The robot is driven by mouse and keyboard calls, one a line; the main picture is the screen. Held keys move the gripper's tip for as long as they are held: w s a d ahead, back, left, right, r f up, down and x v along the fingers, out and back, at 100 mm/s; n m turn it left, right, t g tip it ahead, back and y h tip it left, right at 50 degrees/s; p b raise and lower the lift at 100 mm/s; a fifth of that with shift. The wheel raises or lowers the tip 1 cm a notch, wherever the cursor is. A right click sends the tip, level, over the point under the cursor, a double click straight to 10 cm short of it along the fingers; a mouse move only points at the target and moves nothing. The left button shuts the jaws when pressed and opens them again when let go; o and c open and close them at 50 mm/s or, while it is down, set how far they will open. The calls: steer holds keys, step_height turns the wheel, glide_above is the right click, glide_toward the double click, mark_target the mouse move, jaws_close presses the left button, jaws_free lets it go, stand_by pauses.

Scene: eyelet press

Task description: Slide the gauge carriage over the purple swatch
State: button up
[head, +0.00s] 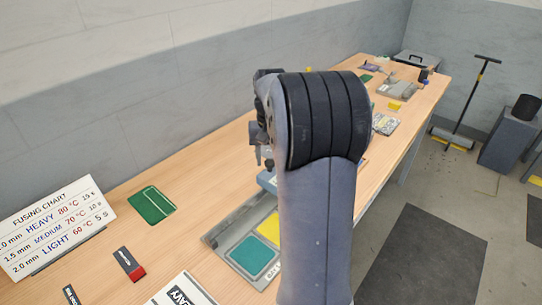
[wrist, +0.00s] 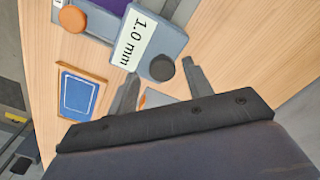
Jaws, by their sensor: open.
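In the wrist view a grey-blue block (wrist: 170,45) carries a white "1.0 mm" label and a black round knob (wrist: 162,68); it looks like the gauge carriage. A purple patch (wrist: 114,6), probably the purple swatch, shows at the top edge, partly cut off, left of the block. My gripper (wrist: 160,67) is open, with one finger on each side of the black knob; whether they touch it I cannot tell. In the head view my own arm hides most of the gauge and my fingertips.
An orange knob (wrist: 73,18) is at the upper left. A blue card in an orange frame (wrist: 82,94) lies below it. In the head view a grey tray (head: 217,236) holds teal and yellow swatches (head: 253,253). A green mat (head: 151,205) and fusing chart (head: 50,226) are at left.

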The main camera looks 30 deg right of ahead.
step_height(320, 180, up, 11)
stand_by(0.5)
steer(key=shift+f, duration=0.1)
steer(key=f, duration=0.7)
steer(key=a+f, duration=0.1)
steer(key=f, duration=0.3)
steer(key=shift+s+f+b, duration=0.1)
steer(key=shift+b, duration=0.25)
steer(key=shift+s+a, duration=0.2)
steer(key=shift+a, duration=0.3)
steer(key=shift+r, duration=0.2)
